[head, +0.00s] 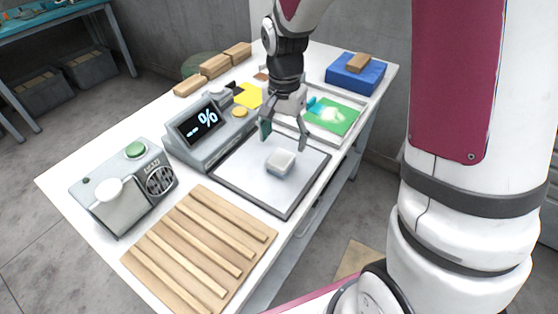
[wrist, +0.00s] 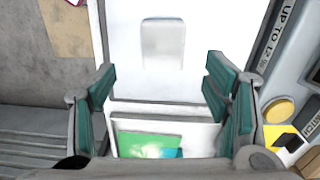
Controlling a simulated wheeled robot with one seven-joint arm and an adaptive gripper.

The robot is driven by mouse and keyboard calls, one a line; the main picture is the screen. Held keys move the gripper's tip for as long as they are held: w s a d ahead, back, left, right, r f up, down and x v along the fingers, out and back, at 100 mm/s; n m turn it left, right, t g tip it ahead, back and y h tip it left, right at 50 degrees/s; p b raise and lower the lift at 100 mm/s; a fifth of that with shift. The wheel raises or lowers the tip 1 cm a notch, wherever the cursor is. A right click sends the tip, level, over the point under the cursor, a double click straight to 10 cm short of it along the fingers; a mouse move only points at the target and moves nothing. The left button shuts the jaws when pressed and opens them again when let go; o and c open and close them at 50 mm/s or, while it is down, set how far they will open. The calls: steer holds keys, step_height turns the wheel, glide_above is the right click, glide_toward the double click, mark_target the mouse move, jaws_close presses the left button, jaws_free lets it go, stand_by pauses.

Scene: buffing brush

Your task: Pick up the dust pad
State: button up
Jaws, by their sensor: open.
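A small pale block with rounded edges, apparently the dust pad (head: 281,161), lies on a white board with a dark rim (head: 248,187). In the wrist view the pad (wrist: 163,42) shows beyond the fingertips, near the top middle. My gripper (head: 284,138) is open and empty, pointing down just above and behind the pad. In the wrist view its teal fingers (wrist: 160,78) are spread wide, with bare white board between them. Nothing touches the pad, and it is not hidden.
A grey display device (head: 207,128) stands left of the board. A slatted wooden rack (head: 200,250) and a grey machine with a green button (head: 125,185) are in front. A tray with a green picture (head: 330,114) and a blue block (head: 355,74) are behind.

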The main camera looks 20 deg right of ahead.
mark_target(281, 158)
steer(key=f, duration=0.8)
steer(key=shift+a+f, duration=0.1)
steer(key=shift+a, duration=0.15)
steer(key=shift+c, duration=0.6)
steer(key=c, duration=1.1)
